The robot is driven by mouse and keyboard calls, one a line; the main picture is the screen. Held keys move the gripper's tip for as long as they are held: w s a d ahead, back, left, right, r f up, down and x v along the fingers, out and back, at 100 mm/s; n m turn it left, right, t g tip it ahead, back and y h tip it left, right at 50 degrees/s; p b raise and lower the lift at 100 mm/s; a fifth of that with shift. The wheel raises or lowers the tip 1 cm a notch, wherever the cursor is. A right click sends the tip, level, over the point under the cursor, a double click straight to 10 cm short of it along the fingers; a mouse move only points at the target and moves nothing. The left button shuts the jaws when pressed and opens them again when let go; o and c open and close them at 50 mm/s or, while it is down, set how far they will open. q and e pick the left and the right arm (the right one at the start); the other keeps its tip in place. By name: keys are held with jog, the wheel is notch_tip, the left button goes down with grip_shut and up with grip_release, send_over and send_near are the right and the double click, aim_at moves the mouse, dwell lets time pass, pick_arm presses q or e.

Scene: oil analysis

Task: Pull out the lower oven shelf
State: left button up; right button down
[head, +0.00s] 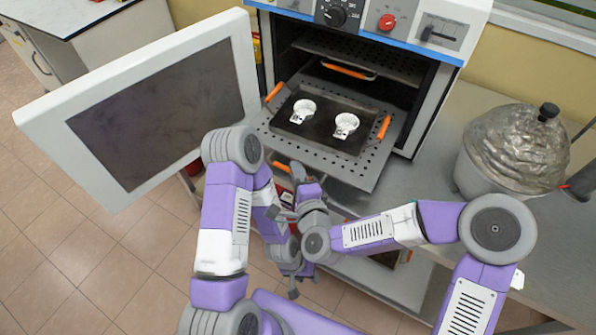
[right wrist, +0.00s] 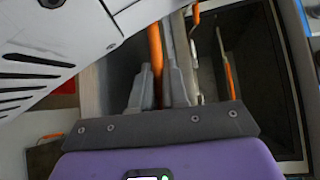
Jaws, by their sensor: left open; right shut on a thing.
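The lower oven shelf (head: 362,178) is a grey perforated plate that extends out of the open oven (head: 440,85). An orange handle (right wrist: 154,45) stands between the fingers of my right gripper (right wrist: 160,88) in the right wrist view. My right gripper (head: 296,174) is shut on this handle at the shelf's front edge, which it partly hides in the head view. My left gripper (head: 300,284) is open and empty, lower in the head view, below the right gripper and clear of the shelf.
A dark tray (head: 318,140) with orange side handles and two white cups (head: 303,111) lies on the shelf. The upper shelf (head: 385,62) is inside the oven. The oven door (head: 150,110) is swung open to the left. A foil-covered vessel (head: 515,150) stands at the right.

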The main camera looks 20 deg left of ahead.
jog(key=c, duration=1.3)
grip_release()
jog(key=b+v, duration=0.4)
jog(key=v, duration=0.3)
jog(key=shift+s+d, duration=0.15)
jog(key=shift+s, duration=0.05)
